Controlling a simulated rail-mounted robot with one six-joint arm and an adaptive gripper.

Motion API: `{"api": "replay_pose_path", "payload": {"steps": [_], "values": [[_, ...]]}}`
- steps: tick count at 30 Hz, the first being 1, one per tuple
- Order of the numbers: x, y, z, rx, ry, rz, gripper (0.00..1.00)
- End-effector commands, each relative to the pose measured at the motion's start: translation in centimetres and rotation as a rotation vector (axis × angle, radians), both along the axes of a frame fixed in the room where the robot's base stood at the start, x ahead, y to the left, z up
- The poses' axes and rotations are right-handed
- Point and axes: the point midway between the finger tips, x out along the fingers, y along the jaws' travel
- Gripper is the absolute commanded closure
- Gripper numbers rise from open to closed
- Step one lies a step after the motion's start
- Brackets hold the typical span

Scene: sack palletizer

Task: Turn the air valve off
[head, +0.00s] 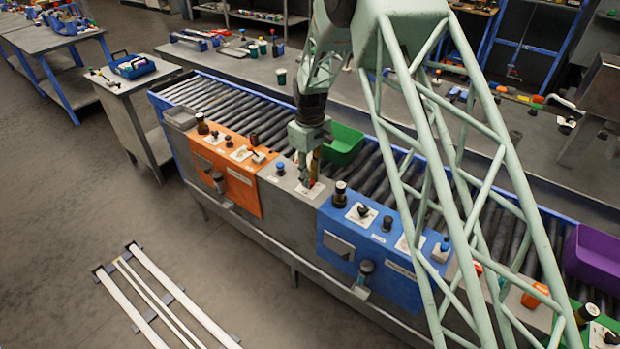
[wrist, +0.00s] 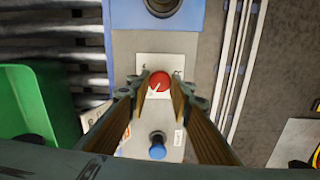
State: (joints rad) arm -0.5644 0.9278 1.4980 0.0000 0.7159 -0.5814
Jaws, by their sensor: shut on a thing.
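The air valve shows in the wrist view as a round red knob (wrist: 159,80) with a pale pointer mark, on a white plate (wrist: 146,63) with small lettering too blurred to read. My gripper (wrist: 160,88) is shut on the red knob, with a finger on either side of it. In the head view my gripper (head: 309,178) points down at the grey panel between the orange and blue panels. There it mostly hides the knob, and part of the white plate (head: 312,189) shows below the fingertips.
A blue button (wrist: 157,150) stands close beside the valve, also in the head view (head: 281,168). A green bin (head: 342,146) sits on the rollers just behind my gripper. The orange panel (head: 225,174) and blue panel (head: 340,248) carry several raised knobs.

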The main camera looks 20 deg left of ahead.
Motion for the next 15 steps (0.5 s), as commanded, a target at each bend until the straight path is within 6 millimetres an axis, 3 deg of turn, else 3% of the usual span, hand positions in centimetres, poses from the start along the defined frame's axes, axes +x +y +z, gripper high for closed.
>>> {"api": "replay_pose_path", "payload": {"steps": [15], "values": [[0.04,0.01,0.05,0.001,-0.001,0.049,0.91]]}}
